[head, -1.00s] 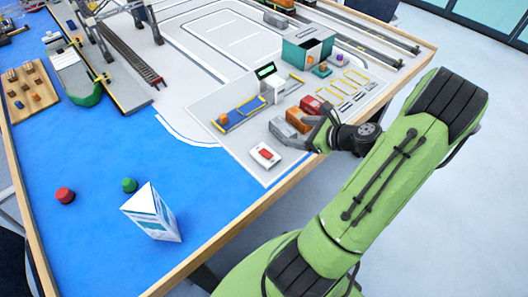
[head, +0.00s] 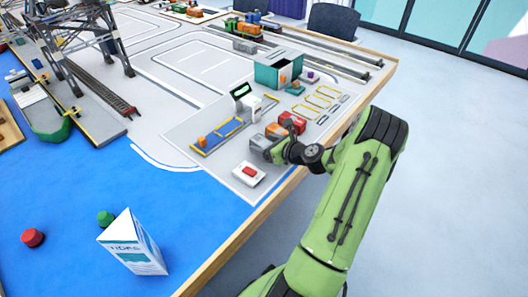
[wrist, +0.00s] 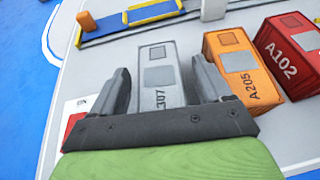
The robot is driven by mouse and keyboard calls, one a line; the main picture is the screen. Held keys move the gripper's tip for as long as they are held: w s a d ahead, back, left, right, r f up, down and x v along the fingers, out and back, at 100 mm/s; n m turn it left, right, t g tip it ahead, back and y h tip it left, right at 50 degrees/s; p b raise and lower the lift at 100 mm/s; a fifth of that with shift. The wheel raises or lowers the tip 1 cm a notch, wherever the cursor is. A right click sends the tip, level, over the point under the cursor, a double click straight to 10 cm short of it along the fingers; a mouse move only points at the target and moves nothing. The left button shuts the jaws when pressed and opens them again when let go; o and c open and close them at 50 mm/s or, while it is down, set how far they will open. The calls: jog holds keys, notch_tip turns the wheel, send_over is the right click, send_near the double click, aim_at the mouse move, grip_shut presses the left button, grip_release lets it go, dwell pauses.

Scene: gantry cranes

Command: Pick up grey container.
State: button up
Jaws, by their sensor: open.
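The grey container (head: 258,142) stands on the grey pad near the table's right edge, left of the orange container. In the wrist view the grey container (wrist: 158,72) lies between my fingers, its number partly hidden by the gripper's body. My gripper (head: 279,146) is open at the container's near end. In the wrist view my gripper (wrist: 160,68) has one finger on each side of it, with a gap visible on both sides. I cannot tell how far down the fingers reach.
The orange container A205 (wrist: 243,68) stands close to my right finger, with the red container A102 (wrist: 288,48) beyond it. A white box with a red button (head: 249,173) stands to the left. A teal open bin (head: 279,72) is farther back. A carton (head: 133,245) stands on the blue area.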

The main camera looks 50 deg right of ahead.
jog(key=shift+x, duration=0.85)
jog(key=shift+s, duration=0.1)
jog(key=shift+c, duration=0.3)
jog(key=shift+r, duration=0.1)
jog(key=c, duration=1)
